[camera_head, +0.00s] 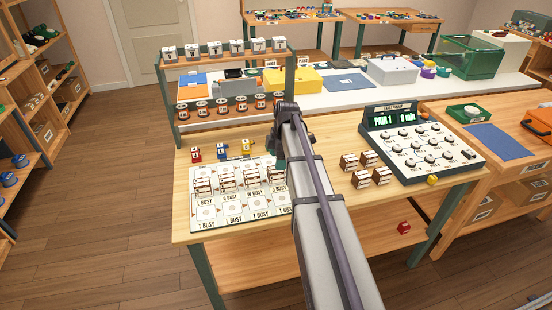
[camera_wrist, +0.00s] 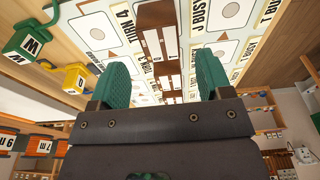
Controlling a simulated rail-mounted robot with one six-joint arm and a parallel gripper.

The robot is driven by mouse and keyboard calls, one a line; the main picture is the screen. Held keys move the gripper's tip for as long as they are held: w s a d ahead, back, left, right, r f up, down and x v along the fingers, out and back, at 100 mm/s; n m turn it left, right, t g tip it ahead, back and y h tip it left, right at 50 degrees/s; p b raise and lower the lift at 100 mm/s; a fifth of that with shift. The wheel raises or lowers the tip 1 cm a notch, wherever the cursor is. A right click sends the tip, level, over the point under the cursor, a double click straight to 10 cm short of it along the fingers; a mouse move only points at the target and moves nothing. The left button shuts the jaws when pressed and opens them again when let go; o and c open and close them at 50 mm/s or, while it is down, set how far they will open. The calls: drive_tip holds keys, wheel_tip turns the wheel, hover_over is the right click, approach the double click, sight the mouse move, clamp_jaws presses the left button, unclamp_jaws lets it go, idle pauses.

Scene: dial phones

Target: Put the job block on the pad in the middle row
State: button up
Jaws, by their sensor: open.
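A white board (camera_head: 240,216) with printed pads and "BUSY" labels lies on the front left of the wooden bench. Several brown blocks with white labels (camera_head: 203,186) stand in a row across its middle. More brown blocks (camera_head: 365,178) stand in a cluster right of my arm. I cannot tell which one is the job block. My gripper (camera_wrist: 160,85) is open over the board, its green fingers apart. In the wrist view a brown block (camera_wrist: 157,30) shows beyond the fingertips, with nothing seen gripped. In the head view my arm hides the board's right end and most of the gripper.
Red (camera_head: 196,154), blue (camera_head: 221,150) and yellow (camera_head: 247,148) tagged pieces stand behind the board. A rack (camera_head: 225,84) with white and orange blocks rises behind them. A dial console (camera_head: 425,145) fills the right. A red block (camera_head: 404,228) lies on the lower shelf.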

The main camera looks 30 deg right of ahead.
wheel_tip(320, 180, up, 6)
drive_tip(key=p, duration=0.4)
drive_tip(key=s+a+m+h, duration=0.1)
drive_tip(key=s+a+m, duration=1.4)
drive_tip(key=s+a, duration=0.4)
drive_tip(key=shift+s+a+f+h, duration=0.25)
drive_tip(key=shift+a+h, duration=0.1)
drive_tip(key=shift+h, duration=0.05)
